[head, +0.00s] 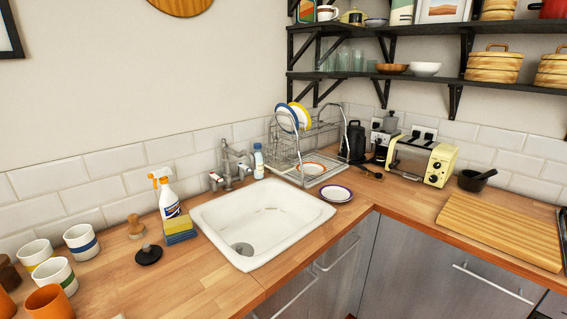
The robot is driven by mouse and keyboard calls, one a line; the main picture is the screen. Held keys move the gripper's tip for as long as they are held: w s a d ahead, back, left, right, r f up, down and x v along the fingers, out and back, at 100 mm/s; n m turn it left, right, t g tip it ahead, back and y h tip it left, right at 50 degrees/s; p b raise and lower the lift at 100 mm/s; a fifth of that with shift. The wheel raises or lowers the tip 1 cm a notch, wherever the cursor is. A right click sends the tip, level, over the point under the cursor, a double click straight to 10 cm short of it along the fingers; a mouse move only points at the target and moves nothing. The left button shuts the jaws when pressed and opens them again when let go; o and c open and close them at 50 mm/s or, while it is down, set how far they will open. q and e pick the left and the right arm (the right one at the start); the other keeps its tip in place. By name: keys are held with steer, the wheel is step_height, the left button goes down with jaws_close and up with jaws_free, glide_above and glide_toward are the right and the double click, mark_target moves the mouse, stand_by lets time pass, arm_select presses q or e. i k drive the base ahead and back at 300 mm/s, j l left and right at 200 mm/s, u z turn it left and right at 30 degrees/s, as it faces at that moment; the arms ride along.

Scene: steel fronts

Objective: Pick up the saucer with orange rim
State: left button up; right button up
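The saucer with orange rim (312,168) is small and white with an orange edge. It lies low in the metal dish rack (300,146), behind the sink's right corner, with thin rack wires near it. A similar saucer with a dark blue rim (336,193) lies on the wooden counter in front of the rack. Neither of my grippers can be made out in the head view.
A white sink (287,207) is left of the saucers, with a faucet (232,165) behind it. Larger plates (288,117) stand in the rack's upper level. A yellow toaster (423,160) is to the right. Counter (400,195) is clear before the toaster.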

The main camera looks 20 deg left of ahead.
mark_target(310, 168)
steer(key=i+l+u, duration=0.45)
steer(key=u, duration=0.15)
steer(key=i+l+u, duration=0.15)
steer(key=l+u, duration=0.15)
steer(key=l, duration=0.15)
steer(key=i+l+u, duration=0.25)
steer(key=l, duration=0.15)
steer(key=l+u, duration=0.6)
steer(key=l, duration=0.2)
steer(key=l+u, duration=0.3)
steer(key=l, duration=0.15)
